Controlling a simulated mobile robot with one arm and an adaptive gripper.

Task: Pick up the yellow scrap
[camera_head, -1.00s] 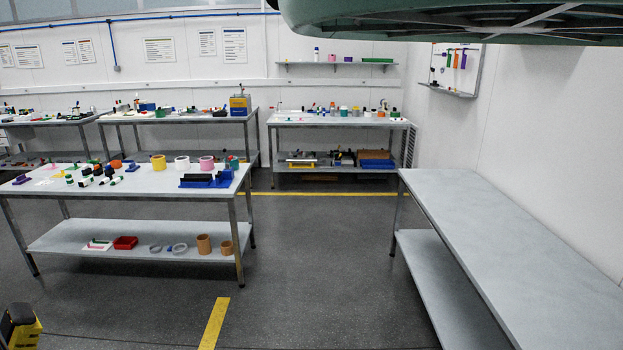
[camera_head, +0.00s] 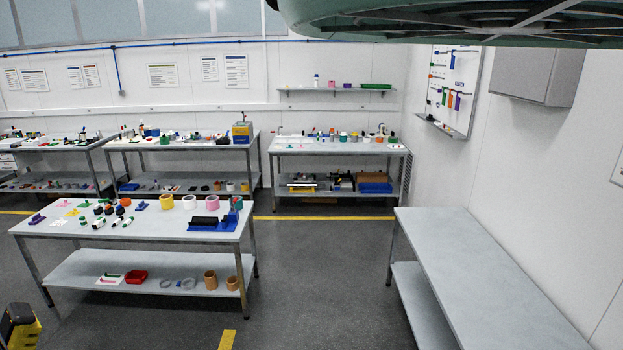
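A small flat yellow piece (camera_head: 63,203), which looks like the yellow scrap, lies on the near left table (camera_head: 160,228) at its back left part. It is very small in the picture, so its shape is hard to tell. Small pink, green and white pieces lie close around it. My gripper is not in view.
The same table holds dark and white bottles, a yellow ring (camera_head: 167,202) and a blue holder (camera_head: 214,224). A bare grey bench (camera_head: 480,270) stands on the right. Clear dark floor (camera_head: 325,270) lies between them. More loaded tables stand along the back wall.

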